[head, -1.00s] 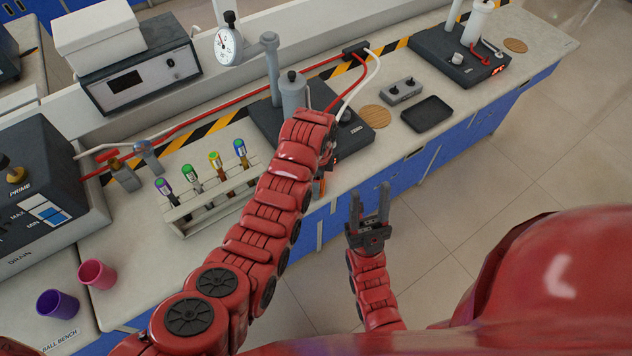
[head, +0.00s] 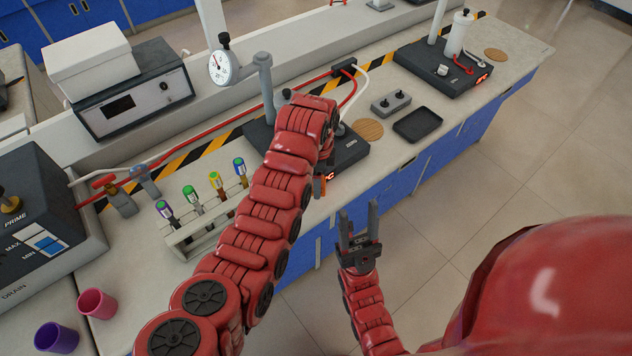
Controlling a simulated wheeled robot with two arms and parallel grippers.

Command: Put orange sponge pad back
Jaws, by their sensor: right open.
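My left arm reaches over the bench, and its wrist hides most of my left gripper (head: 320,180). A small orange piece (head: 323,187) shows just below that wrist at the bench's front edge. It may be part of the orange sponge pad, but too little shows to tell, or to tell whether the gripper holds it. No whole orange pad is in view. My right gripper (head: 358,212) is open and empty, its two fingers pointing up, in front of the blue cabinets.
A black hotplate stirrer (head: 348,152) stands behind my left wrist. To its right are a tan round mat (head: 368,130), a grey two-knob box (head: 391,103) and a black tray (head: 418,125). A tube rack (head: 190,239) stands left of my arm. Pink (head: 97,303) and purple (head: 57,338) cups stand lower left.

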